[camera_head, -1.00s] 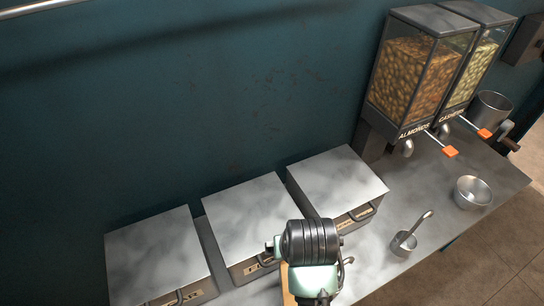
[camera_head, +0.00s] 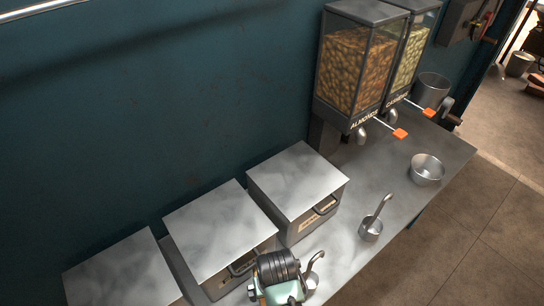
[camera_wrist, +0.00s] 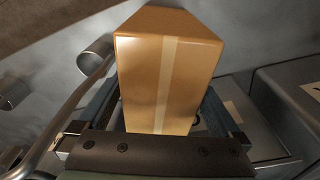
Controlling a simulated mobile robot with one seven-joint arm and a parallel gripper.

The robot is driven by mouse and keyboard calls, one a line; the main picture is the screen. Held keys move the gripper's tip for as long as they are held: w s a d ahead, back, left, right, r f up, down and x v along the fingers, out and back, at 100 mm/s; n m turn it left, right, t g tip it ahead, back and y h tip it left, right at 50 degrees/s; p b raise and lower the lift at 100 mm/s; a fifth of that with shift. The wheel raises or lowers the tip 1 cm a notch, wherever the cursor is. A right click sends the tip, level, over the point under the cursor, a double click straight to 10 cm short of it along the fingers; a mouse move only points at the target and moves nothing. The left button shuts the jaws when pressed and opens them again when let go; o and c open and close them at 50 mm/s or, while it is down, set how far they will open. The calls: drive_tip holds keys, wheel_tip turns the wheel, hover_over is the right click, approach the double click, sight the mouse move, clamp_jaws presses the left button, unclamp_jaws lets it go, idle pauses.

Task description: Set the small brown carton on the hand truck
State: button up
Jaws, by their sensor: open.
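The small brown carton (camera_wrist: 165,75), with a pale tape strip down it, fills the middle of the wrist view. My gripper (camera_wrist: 162,108) is open, with one finger on each side of the carton. I cannot tell whether either finger touches it. In the head view, my wrist shows at the bottom edge, over the counter in front of the metal bins, and hides the carton. No hand truck shows in either view.
Several metal-lidded bins (camera_head: 298,182) line the wall. A ladle cup (camera_head: 370,229) and a metal bowl (camera_head: 426,170) stand on the counter (camera_head: 340,255). The almond dispenser (camera_head: 355,70) is behind them. A ladle (camera_wrist: 97,62) is close left of the carton. Open floor (camera_head: 490,225) lies right.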

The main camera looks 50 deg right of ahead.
drive_tip(key=shift+w+f, duration=0.15)
drive_tip(key=shift+f, duration=1.3)
drive_tip(key=shift+c, duration=0.3)
drive_tip(key=shift+d, duration=0.1)
clamp_jaws()
